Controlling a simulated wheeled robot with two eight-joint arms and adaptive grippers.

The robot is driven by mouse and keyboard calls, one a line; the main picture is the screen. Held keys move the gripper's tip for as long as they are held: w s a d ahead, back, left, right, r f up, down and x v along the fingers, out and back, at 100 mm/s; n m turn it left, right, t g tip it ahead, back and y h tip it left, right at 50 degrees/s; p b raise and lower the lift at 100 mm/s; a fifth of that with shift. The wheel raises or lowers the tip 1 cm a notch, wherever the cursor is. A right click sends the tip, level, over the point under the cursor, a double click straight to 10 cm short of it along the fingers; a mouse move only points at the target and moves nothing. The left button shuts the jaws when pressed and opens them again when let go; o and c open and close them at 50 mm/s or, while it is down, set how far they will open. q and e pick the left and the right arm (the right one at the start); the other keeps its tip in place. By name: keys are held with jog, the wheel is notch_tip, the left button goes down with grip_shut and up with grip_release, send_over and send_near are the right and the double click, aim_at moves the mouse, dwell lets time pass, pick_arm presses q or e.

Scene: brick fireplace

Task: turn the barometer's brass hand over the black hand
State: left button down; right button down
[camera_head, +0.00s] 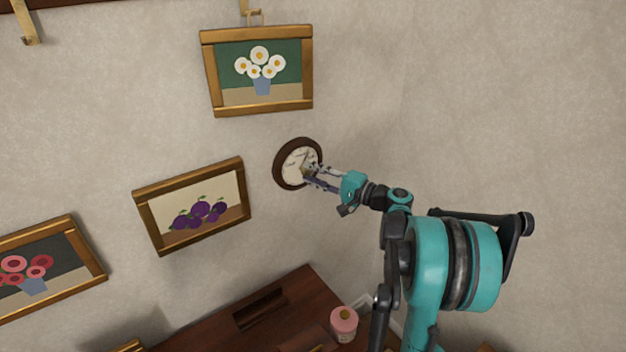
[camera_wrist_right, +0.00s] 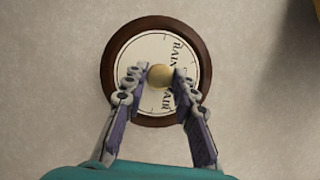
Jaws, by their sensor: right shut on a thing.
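The barometer (camera_head: 291,163) hangs on the wall, a round white dial in a dark brown wooden ring. In the wrist view its dial (camera_wrist_right: 152,47) shows the letters RAIN and part of a second word. A round brass knob (camera_wrist_right: 160,75) stands at the dial's centre. My right gripper (camera_head: 309,171) reaches the dial from the right. In the wrist view the right gripper (camera_wrist_right: 157,75) has its fingertips on either side of the brass knob, shut on it. I cannot make out the brass hand or the black hand; the fingers cover part of the dial. My left gripper is not in view.
Framed pictures of daisies (camera_head: 259,75), plums (camera_head: 198,212) and pink flowers (camera_head: 42,268) hang around the barometer. Below is a dark wooden surface (camera_head: 215,325) with a pink jar (camera_head: 343,322). The wall to the right is bare.

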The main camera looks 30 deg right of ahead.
jog(key=shift+f+m+t+b, duration=0.15)
jog(key=shift+m+t+b, duration=0.35)
jog(key=shift+m, duration=0.7)
jog(key=c, duration=1.2)
grip_release()
jog(key=shift+s, duration=0.1)
jog(key=v, duration=1.1)
jog(key=shift+s+d, duration=0.3)
jog(key=shift+a, duration=0.1)
